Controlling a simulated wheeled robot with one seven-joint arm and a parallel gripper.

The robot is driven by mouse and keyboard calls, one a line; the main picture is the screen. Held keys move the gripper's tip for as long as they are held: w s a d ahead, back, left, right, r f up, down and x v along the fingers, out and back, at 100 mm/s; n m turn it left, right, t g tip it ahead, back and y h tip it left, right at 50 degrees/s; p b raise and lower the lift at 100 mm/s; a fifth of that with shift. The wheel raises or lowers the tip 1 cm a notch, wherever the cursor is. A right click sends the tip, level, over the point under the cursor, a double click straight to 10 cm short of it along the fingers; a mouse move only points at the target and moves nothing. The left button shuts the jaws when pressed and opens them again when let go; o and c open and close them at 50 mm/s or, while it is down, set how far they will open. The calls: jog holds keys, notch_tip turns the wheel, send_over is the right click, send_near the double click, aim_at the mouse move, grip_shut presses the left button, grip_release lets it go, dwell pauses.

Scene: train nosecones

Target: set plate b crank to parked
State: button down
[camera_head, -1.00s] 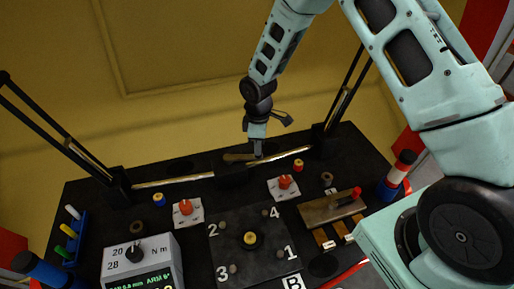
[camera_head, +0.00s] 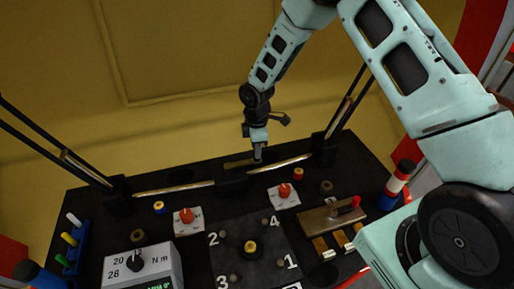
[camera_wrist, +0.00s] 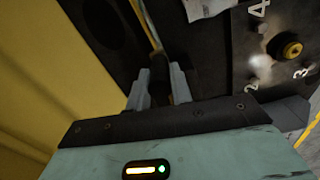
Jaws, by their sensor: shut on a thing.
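Plate B (camera_head: 265,232) is a dark square plate with numbers at its corners and a yellow-and-black hub (camera_head: 250,247) in its middle. The plate also shows at the upper right of the wrist view (camera_wrist: 265,75). My gripper (camera_head: 258,156) is beyond the plate, at the back of the bench. In the wrist view its two grey fingers (camera_wrist: 160,90) are closed around a small dark piece (camera_wrist: 160,68). I cannot tell which part is the crank or whether the held piece joins the bar.
Long brass rods (camera_head: 175,189) run along the bench's back edge, with black uprights at both ends. Two orange knobs (camera_head: 285,190) on white cards flank the plate's far side. A grey torque box (camera_head: 140,265) is front left. A yellow wall (camera_head: 180,70) stands close behind.

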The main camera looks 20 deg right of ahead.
jog(key=c, duration=1.3)
grip_release()
jog(key=shift+w, duration=0.1)
jog(key=shift+o, duration=0.2)
notch_tip(320, 180, up, 18)
jog(key=b, duration=0.1)
jog(key=shift+f, duration=0.25)
jog(key=s+a+r+m, duration=0.1)
jog(key=s+a+r, duration=0.1)
jog(key=s+a, duration=0.4)
jog(key=s+a+r+m, duration=0.1)
jog(key=s+a+r, duration=0.2)
jog(key=s, duration=0.4)
jog(key=s+a+m, duration=0.1)
jog(key=s+m, duration=0.4)
jog(key=s, duration=1.5)
jog(key=shift+s+a+m+y, duration=0.15)
jog(key=shift+s+m+y, duration=0.15)
